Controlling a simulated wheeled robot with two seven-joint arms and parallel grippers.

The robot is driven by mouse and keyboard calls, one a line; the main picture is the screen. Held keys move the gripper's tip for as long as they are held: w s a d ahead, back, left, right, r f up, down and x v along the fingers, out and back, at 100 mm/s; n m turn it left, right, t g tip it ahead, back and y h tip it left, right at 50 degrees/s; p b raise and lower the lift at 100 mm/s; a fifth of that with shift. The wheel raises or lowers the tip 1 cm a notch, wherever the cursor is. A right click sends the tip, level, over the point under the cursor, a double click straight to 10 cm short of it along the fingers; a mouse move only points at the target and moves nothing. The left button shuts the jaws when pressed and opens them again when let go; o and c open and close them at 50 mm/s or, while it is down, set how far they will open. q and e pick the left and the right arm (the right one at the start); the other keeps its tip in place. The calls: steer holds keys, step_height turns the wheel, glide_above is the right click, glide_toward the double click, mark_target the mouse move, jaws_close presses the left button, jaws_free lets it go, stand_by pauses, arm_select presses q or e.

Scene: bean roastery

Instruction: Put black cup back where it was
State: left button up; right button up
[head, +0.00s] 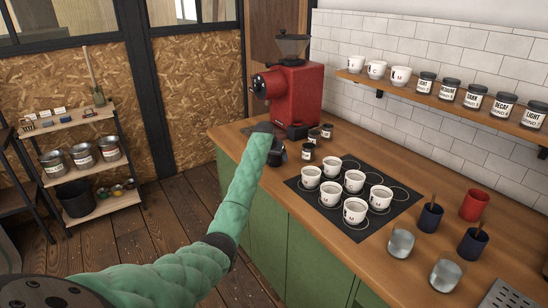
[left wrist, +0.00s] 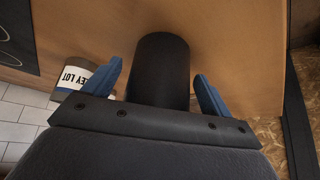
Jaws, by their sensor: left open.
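The black cup (left wrist: 160,65) stands between the two blue fingers of my left gripper (left wrist: 160,84) in the left wrist view. The fingers are open, one on each side, with a narrow gap to its wall. In the head view my left gripper (head: 277,151) is at the counter's far left end, in front of the red grinder; I cannot clearly tell the cup from the dark gripper there. The wooden counter (left wrist: 235,50) lies beneath the cup. My right gripper is in neither view.
A jar with a white label (left wrist: 72,82) is close beside one finger; small dark jars (head: 314,135) stand by the red grinder (head: 290,95). A black mat (head: 355,231) holds several white cups. A red cup (head: 474,205), dark cups and clear glasses (head: 400,243) stand farther right.

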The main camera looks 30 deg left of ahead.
arm_select(q)
steer(key=shift+s+r, duration=0.25)
steer(key=shift+r, duration=0.1)
steer(key=b+v, duration=0.2)
steer(key=v, duration=0.9)
steer(key=shift+b, duration=0.3)
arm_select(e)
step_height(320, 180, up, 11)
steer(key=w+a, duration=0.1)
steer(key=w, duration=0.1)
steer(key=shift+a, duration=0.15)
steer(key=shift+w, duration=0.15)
